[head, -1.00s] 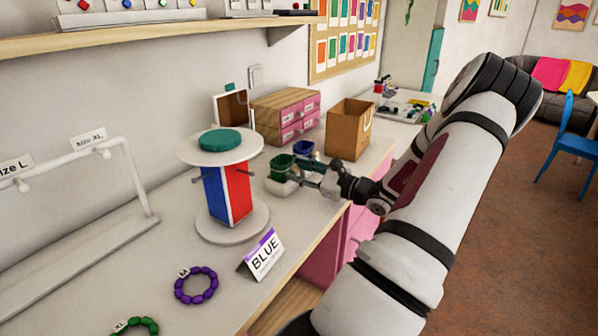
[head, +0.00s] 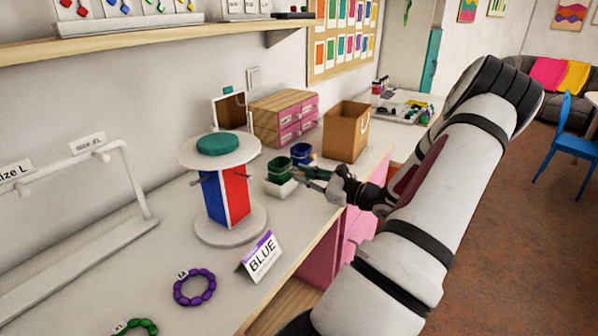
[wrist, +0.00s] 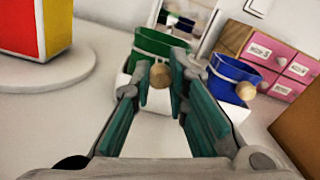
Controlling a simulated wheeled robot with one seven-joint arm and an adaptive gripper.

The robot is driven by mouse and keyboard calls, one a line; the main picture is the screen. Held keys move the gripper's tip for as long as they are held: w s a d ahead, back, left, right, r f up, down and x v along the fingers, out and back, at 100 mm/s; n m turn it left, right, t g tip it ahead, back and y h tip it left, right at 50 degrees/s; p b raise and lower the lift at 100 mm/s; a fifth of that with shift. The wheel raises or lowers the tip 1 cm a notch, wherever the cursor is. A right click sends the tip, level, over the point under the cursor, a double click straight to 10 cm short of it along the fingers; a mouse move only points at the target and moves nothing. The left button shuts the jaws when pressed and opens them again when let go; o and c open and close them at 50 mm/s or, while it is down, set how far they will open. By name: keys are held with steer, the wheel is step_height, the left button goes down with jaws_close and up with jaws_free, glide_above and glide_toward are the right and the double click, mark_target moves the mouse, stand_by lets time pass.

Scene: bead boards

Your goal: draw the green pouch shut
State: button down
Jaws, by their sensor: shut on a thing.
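The green pouch (head: 279,169) stands in a white holder on the counter; it also shows in the wrist view (wrist: 158,42), with a pale cord around it below its wide rim. A round wooden bead (wrist: 160,75) sits at its front, between the teal fingertips. My gripper (wrist: 161,80) is shut on this bead, in front of the pouch. In the head view my gripper (head: 306,176) reaches in from the right, at the pouch's right side. The bead is too small to make out there.
A blue pouch (wrist: 233,78) with its own wooden bead stands close on the right. A cardboard box (head: 346,133) and pink drawers (head: 297,128) are behind. A round stand (head: 228,195) with a red and blue block is to the left. A BLUE card (head: 261,257) stands in front.

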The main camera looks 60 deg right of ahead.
steer(key=shift+s+a, duration=0.1)
steer(key=shift+s, duration=0.75)
steer(key=c, duration=1.5)
jaws_free()
steer(key=s, duration=0.4)
steer(key=s+a, duration=0.1)
steer(key=s, duration=0.6)
steer(key=shift+s+a, duration=0.15)
steer(key=shift+s, duration=0.25)
